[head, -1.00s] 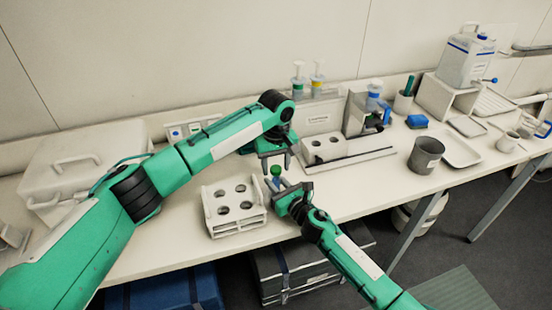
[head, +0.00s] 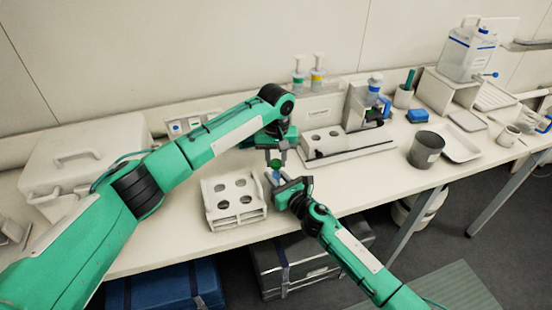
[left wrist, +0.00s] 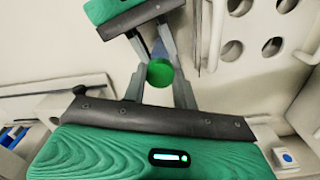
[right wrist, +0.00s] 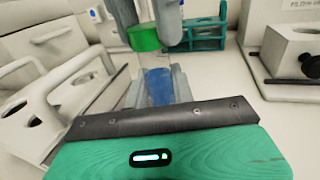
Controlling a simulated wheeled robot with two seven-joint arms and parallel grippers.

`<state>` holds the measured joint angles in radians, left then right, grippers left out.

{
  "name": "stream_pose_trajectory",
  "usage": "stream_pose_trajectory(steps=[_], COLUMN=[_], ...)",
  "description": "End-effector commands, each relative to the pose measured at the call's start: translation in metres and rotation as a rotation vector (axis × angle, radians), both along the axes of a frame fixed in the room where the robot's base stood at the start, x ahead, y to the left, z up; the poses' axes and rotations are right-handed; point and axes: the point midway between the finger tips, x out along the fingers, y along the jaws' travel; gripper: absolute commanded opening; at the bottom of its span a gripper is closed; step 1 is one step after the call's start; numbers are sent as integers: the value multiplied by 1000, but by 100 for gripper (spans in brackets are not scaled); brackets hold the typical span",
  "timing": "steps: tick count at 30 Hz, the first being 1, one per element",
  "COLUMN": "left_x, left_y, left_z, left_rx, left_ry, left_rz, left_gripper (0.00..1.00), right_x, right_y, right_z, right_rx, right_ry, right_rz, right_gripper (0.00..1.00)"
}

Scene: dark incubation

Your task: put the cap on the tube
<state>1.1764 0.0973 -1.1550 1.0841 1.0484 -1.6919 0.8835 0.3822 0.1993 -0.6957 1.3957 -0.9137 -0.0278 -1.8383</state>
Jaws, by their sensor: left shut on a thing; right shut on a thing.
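The green cap (head: 276,163) is between the fingers of my left gripper (left wrist: 160,88), which is shut on it. The clear tube with blue contents (right wrist: 158,82) stands roughly upright in my right gripper (right wrist: 158,90), which is shut on it. In the right wrist view the cap (right wrist: 144,37) is at the tube's top end, in line with it or nearly so. I cannot tell whether it is seated on the mouth or just above. In the left wrist view the cap (left wrist: 160,73) hides most of the tube.
A white rack (head: 235,214) with several round holes stands just left of my grippers. A white holder block (head: 340,143) is behind to the right, and a grey beaker (head: 426,150) is farther right. A green rack (right wrist: 205,35) shows in the right wrist view.

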Motion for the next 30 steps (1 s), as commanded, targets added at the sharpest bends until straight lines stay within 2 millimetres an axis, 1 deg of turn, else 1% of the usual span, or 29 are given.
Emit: stream_pose_trajectory(steps=[3,18,20,24,25,28,29,30], left_x=[0,0,0,1,1,1,1,0], left_y=[0,0,0,0,0,1,1,0], left_z=[0,-1,-1,-1,-1,-1,-1,-1], left_rx=[0,-1,-1,0,0,0,0,0], left_ry=[0,-1,-1,-1,-1,-1,-1,-1], left_rz=[-186,-976,-1050,-1048,-1048,-1047,-1047,-1046], left_gripper=[1,1,1,1,30,50,54,54], right_x=[0,0,0,0,0,0,0,0], right_y=[0,0,0,0,0,0,0,0], right_z=[0,0,0,0,0,0,0,0], right_rx=[0,0,0,0,0,0,0,0], right_ry=[0,0,0,0,0,0,0,0], right_rz=[0,0,0,0,0,0,0,0], right_gripper=[0,0,0,0,0,0,0,0])
